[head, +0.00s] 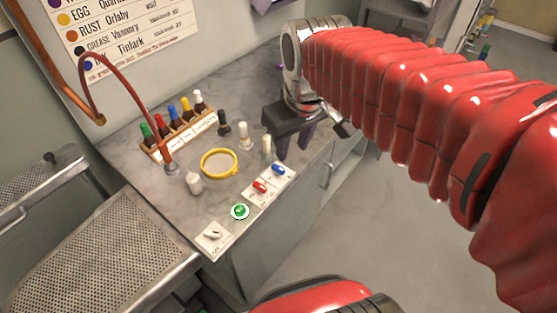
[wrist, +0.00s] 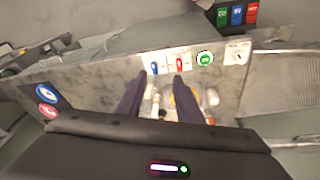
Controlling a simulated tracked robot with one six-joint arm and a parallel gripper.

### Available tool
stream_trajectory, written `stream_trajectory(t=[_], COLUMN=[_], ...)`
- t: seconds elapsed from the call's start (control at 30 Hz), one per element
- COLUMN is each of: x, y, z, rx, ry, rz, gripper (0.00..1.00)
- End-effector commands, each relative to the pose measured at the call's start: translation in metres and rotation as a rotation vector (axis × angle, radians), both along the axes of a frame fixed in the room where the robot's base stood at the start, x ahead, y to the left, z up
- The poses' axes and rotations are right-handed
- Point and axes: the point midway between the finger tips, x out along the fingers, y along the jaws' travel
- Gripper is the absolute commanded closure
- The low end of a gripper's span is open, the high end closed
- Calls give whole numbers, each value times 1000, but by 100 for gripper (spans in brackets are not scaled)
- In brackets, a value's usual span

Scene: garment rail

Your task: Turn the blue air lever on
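The blue lever (head: 278,170) sits on a white plate near the front edge of the grey counter. It also shows in the wrist view (wrist: 155,68), between my two fingertips in the picture. The red lever (head: 260,187) is beside it on its own plate and appears in the wrist view (wrist: 180,65) near the right fingertip. My gripper (head: 293,145) hangs above the counter, behind the blue lever, with its two dark purple fingers spread. In the wrist view my gripper (wrist: 160,76) is open with nothing held. The fingers look apart from the lever.
A green button (head: 240,211) and a white switch (head: 212,235) continue the row. A yellow ring (head: 219,163), white bottle (head: 194,184), white cylinders and a rack of coloured bottles (head: 180,128) stand behind. A red hose (head: 127,85) arches at the left.

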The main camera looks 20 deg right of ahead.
Motion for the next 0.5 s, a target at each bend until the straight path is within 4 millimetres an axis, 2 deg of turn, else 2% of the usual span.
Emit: stream_trajectory(t=[0.1,0.5], x=[22,88], y=[0,2], z=[-4,-31], rx=[-15,-44], ry=[53,216], rz=[60,269], gripper=[67,67])
